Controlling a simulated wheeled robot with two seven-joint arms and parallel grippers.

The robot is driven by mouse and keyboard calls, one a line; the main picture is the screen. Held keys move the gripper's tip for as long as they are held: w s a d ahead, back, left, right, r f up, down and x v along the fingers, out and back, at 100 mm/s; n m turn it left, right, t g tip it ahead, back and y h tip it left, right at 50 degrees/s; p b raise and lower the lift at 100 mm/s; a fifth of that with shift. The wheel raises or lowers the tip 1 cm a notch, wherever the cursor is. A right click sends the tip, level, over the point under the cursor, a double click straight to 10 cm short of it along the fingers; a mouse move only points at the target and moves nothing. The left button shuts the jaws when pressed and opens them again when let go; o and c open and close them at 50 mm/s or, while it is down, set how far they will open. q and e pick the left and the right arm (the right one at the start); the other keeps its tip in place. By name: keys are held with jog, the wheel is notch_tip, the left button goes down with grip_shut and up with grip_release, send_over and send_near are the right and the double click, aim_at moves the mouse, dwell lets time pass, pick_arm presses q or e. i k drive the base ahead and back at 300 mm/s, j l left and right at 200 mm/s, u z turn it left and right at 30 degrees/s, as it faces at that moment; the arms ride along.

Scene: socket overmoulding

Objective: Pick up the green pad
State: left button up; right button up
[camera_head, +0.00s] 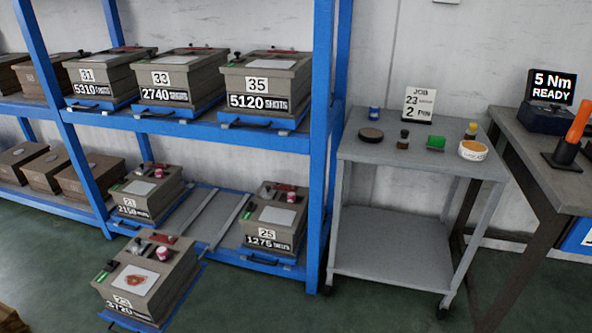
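A small green pad (435,143) lies on the top shelf of the grey cart (380,153), towards its right side. It sits between a small dark jar-like item (403,140) on its left and a round white tub (473,151) with a yellow-orange inside on its right. Nothing covers the pad. Neither of my grippers shows in the head view.
A job card (418,105), a blue can (374,114) and a dark disc (371,135) share the cart top. A blue rack (323,130) with mould boxes stands left. One box (147,280) sits pulled out in front. A workbench (540,150) stands right.

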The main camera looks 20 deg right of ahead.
aim_at(435, 143)
jog(key=z, duration=1.55)
